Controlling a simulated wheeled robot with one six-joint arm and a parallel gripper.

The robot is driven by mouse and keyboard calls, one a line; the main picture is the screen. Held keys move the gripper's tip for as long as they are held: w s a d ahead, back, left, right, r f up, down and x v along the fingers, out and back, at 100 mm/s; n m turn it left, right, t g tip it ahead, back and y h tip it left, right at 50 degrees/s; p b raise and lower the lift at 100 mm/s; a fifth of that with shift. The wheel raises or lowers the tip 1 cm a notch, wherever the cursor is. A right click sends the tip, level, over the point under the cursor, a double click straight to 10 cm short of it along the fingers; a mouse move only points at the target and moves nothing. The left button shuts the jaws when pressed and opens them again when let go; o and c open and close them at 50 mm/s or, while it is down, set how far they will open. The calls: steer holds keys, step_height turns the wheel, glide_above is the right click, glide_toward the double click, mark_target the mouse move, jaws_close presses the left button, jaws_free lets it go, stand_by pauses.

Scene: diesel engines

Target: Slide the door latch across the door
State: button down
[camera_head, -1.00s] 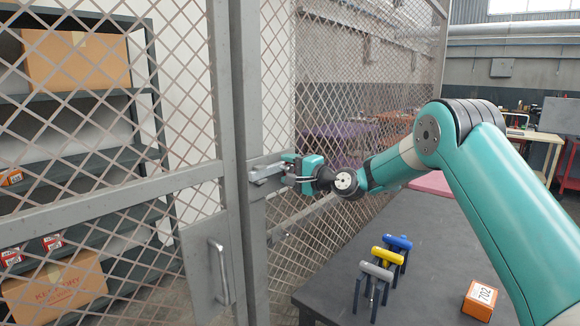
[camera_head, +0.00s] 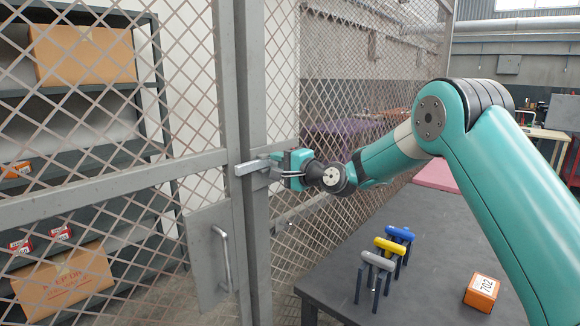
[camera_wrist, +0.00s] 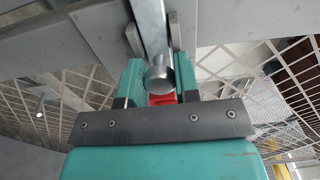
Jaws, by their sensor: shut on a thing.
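The door latch is a grey metal bar (camera_head: 252,166) lying level at the seam between the mesh door and the post. Its left end shows in front of the door's edge frame (camera_head: 228,110). My gripper (camera_head: 277,168) is shut on the latch at the bar's right end. In the wrist view, the bar (camera_wrist: 150,25) runs up from a round knob (camera_wrist: 160,76) between my gripper's fingers (camera_wrist: 153,40). The grey door plate with an upright handle (camera_head: 225,262) is below the latch. The gripper partly hides the latch's right end.
A dark table (camera_head: 425,230) stands at the right. It carries grey, yellow and blue T-handled tools (camera_head: 390,247) and an orange box (camera_head: 482,292). Shelves with cartons (camera_head: 82,55) are behind the mesh door.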

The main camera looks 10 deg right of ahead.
steer(key=c, duration=0.8)
jaws_free()
steer(key=shift+s+a, duration=0.15)
steer(key=shift+a, duration=0.15)
steer(key=shift+c, duration=0.2)
steer(key=shift+d, duration=0.25)
steer(key=b+v, duration=0.8)
steer(key=v, duration=0.9)
steer(key=shift+s, duration=0.15)
steer(key=s+a+f+n+g, duration=0.3)
steer(key=s+a+n+g, duration=0.15)
steer(key=s+a, duration=0.2)
steer(key=s+a+f+n+g, duration=0.2)
steer(key=s+a+n+g, duration=0.2)
steer(key=s+a+n, duration=0.3)
steer(key=s+d+f+n+g+h, duration=0.2)
steer(key=s+f+n+g+h, duration=0.1)
steer(key=s, duration=0.7)
steer(key=s+d+f+n+g+h, duration=0.2)
steer(key=s+f+n+g+h, duration=0.1)
steer(key=s, duration=0.7)
steer(key=shift+s+f, duration=0.25)
